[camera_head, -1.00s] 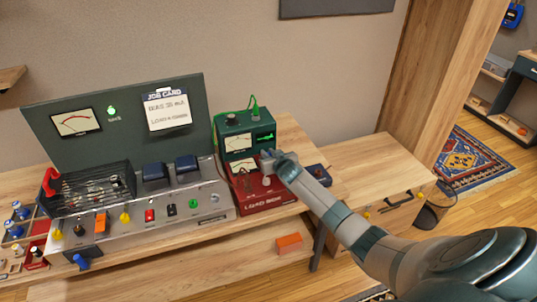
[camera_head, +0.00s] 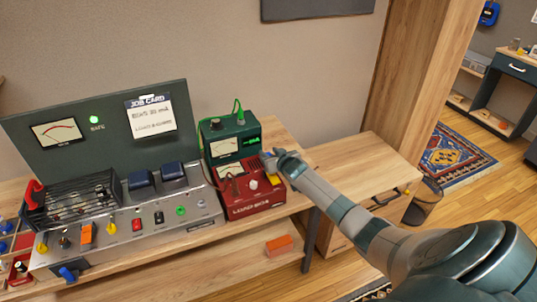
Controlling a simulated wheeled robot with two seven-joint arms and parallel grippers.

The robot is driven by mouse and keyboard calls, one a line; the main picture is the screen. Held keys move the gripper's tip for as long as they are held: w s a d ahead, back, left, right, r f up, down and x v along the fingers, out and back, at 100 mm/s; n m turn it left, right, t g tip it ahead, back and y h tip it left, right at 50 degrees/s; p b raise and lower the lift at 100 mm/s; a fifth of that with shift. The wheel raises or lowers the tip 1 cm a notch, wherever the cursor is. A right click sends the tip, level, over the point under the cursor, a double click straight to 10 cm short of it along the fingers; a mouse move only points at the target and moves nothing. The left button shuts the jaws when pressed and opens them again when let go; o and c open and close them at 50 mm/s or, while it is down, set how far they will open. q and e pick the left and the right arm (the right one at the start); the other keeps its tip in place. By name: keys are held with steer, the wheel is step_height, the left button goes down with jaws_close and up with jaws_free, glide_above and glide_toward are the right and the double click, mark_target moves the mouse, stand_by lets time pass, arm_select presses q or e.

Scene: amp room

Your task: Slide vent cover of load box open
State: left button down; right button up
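The load box (camera_head: 262,204) is a red box with a lettered front, at the right end of the bench. A dial meter, dark leads and a pale knob (camera_head: 253,184) show on it. A small yellow piece (camera_head: 274,180) shows at its right end, just below my gripper; I cannot tell if it is part of the vent cover. My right gripper (camera_head: 270,160) is over the right rear part of the box. Its fingers are small and partly hidden, so contact and opening cannot be told. The vent cover is not clearly seen. My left gripper is out of view.
A green meter unit (camera_head: 250,132) with a green lead stands behind the box. Left of it is a grey switch panel (camera_head: 120,250) with a wire cage (camera_head: 80,200). An orange block (camera_head: 279,245) lies on the lower shelf. The wooden side table (camera_head: 365,160) is mostly bare.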

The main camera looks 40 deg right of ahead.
steer(key=shift+s+a+r, duration=0.1)
steer(key=shift+a, duration=0.1)
steer(key=b+v, duration=0.2)
steer(key=v, duration=1.5)
steer(key=shift+s+d+b, duration=0.15)
steer(key=shift+b, duration=0.2)
